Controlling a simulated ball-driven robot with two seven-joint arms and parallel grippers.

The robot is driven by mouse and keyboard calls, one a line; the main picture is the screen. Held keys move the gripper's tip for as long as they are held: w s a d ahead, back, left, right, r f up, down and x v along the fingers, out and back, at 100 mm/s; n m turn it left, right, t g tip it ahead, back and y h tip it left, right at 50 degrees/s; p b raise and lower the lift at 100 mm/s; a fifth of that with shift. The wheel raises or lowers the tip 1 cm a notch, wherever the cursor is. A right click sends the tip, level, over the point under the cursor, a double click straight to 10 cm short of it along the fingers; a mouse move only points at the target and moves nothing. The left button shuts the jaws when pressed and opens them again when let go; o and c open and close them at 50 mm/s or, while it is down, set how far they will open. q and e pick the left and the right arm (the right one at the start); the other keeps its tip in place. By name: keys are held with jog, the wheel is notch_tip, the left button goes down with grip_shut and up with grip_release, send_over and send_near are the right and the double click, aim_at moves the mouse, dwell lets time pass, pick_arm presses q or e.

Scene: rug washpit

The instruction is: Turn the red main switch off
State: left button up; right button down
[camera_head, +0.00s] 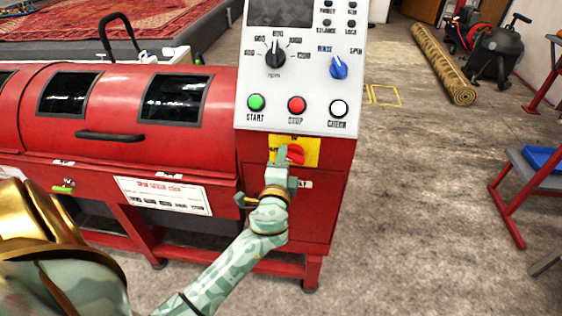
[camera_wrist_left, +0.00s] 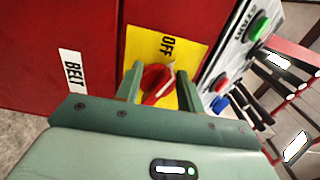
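The red main switch (camera_head: 297,154) is a rotary knob on a yellow plate (camera_head: 309,143), on the red cabinet front below the grey control panel. In the left wrist view the red knob (camera_wrist_left: 155,86) sits on the yellow plate (camera_wrist_left: 195,50), beside the printed word OFF. A pale mark shows at the knob's upper right edge. My left gripper (camera_head: 286,160) is at the switch and partly hides it. In the wrist view its two fingers (camera_wrist_left: 158,88) stand apart, one on each side of the knob; I cannot see firm contact. My right gripper is out of view.
The control panel (camera_head: 297,75) has a green START button (camera_head: 256,102), a red STOP button (camera_head: 296,104) and dials above the switch. The red machine drum (camera_head: 120,105) is at left. A rolled rug (camera_head: 443,63) lies back right.

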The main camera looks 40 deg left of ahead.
pick_arm(q)
jog(key=v, duration=1.6)
jog(key=shift+s+d, duration=0.1)
